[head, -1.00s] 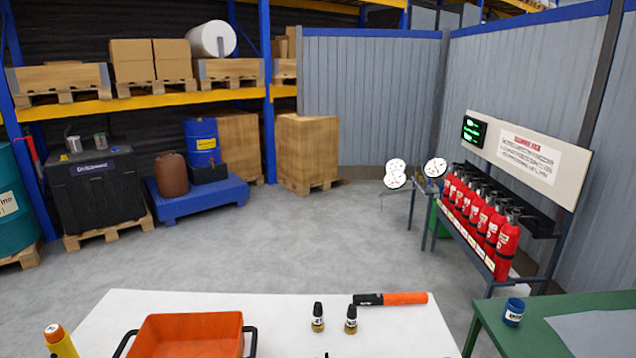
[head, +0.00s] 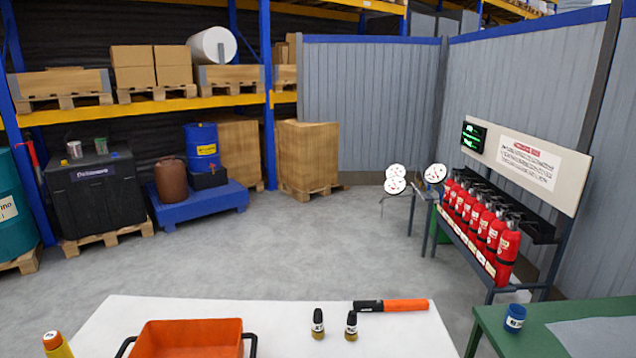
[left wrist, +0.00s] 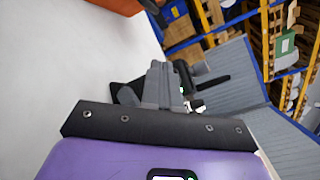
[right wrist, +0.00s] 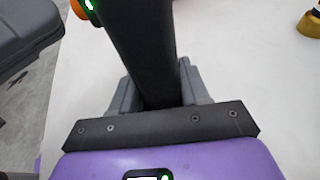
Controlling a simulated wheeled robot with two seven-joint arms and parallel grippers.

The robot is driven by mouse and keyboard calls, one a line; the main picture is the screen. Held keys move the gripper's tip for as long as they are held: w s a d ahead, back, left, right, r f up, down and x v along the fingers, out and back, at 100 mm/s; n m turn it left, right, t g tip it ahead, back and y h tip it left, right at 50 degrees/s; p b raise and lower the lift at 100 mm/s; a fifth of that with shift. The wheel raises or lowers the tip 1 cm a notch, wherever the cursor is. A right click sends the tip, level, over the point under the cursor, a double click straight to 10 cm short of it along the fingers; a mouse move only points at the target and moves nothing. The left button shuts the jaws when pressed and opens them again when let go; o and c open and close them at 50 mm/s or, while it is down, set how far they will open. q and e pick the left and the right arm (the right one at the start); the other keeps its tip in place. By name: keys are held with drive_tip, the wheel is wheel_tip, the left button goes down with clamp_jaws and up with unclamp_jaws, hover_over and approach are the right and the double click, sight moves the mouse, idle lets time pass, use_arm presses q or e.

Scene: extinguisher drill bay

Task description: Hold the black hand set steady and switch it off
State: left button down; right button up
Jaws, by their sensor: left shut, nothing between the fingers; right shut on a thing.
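The black hand set (right wrist: 140,45) fills the top middle of the right wrist view. My right gripper (right wrist: 155,95) is shut on it, with one grey finger on each side. An orange part (right wrist: 78,9) and a small green light (right wrist: 90,5) show at its upper left. My left gripper (left wrist: 165,85) is shut and empty in the left wrist view. Dark shapes show behind its fingertips; I cannot tell whether they are the hand set or my other arm, nor whether the fingers touch them. Neither gripper nor the hand set shows in the head view.
The white table (head: 280,310) holds an orange tray (head: 190,338), two small dark-topped bottles (head: 318,324) (head: 351,326) and a black and orange torch (head: 392,306). A yellow bottle (head: 57,345) stands at the left. A green table (head: 560,320) with a blue pot (head: 515,317) is at the right.

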use_arm(q)
drive_tip(key=shift+w, duration=0.1)
idle(0.4)
drive_tip(key=shift+w+d, duration=0.1)
drive_tip(key=shift+w, duration=0.35)
idle(0.3)
drive_tip(key=shift+s, duration=0.55)
drive_tip(key=s+a, duration=0.1)
drive_tip(key=s, duration=0.5)
drive_tip(key=shift+a, duration=0.25)
drive_tip(key=shift+w, duration=0.1)
use_arm(e)
drive_tip(key=o, duration=1)
